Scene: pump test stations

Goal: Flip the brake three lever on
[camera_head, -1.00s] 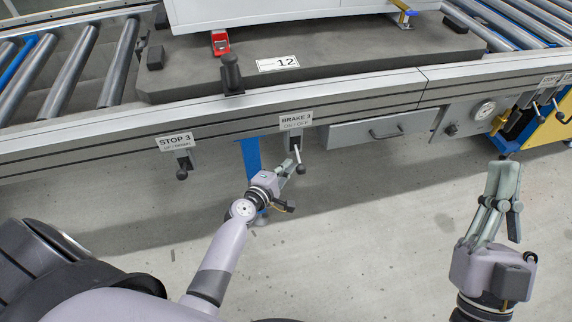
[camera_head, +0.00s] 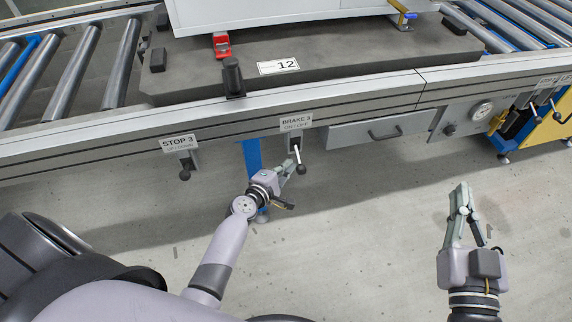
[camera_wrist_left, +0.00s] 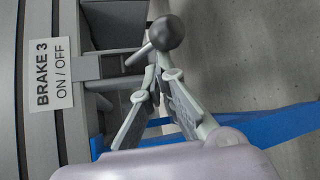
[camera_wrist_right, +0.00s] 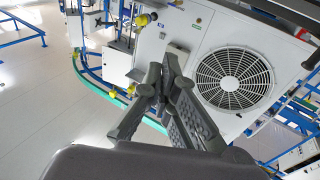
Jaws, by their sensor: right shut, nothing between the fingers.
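The brake three lever (camera_head: 297,155) is a thin metal rod with a dark ball knob, under the BRAKE 3 ON / OFF label (camera_head: 296,122). In the head view it hangs down and slightly right. In the left wrist view its knob (camera_wrist_left: 170,32) shows just beyond my fingertips, with the label (camera_wrist_left: 51,74) at left. My left gripper (camera_head: 288,166) is beside the lever, at its left; its fingers look closed together. I cannot tell whether the tips touch the rod. My right gripper (camera_head: 462,190) is shut and empty, away from the rail; it also shows in the right wrist view (camera_wrist_right: 157,75).
The STOP 3 lever (camera_head: 185,172) hangs from the same rail (camera_head: 220,127) to the left. A drawer (camera_head: 380,130) and a gauge (camera_head: 482,111) are to the right. A blue leg (camera_head: 252,160) stands behind the left gripper. Grey floor lies open between my arms.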

